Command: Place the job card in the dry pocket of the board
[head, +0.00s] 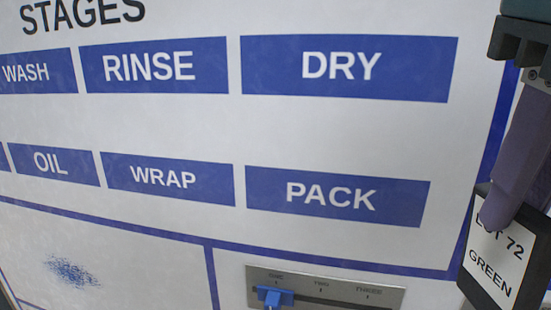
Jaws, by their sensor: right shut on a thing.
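The board (200,120) fills most of the head view, white with the heading STAGES and blue strips. The blue strip marked DRY (400,70) is at the upper right of the board. I cannot tell whether it is the pocket's front or just a label. My right gripper (497,212) is at the right edge, pointing down, and is shut on the job card (490,262). The card is white with a black border, reads "LOT 72 GREEN" and is tilted. My left gripper is not in view.
Other blue strips read WASH (30,88), RINSE (208,70), OIL (85,165), WRAP (218,180) and PACK (400,205). A grey slider panel (385,302) with a blue knob (272,296) is at the bottom. A blue smudge (70,270) is at lower left.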

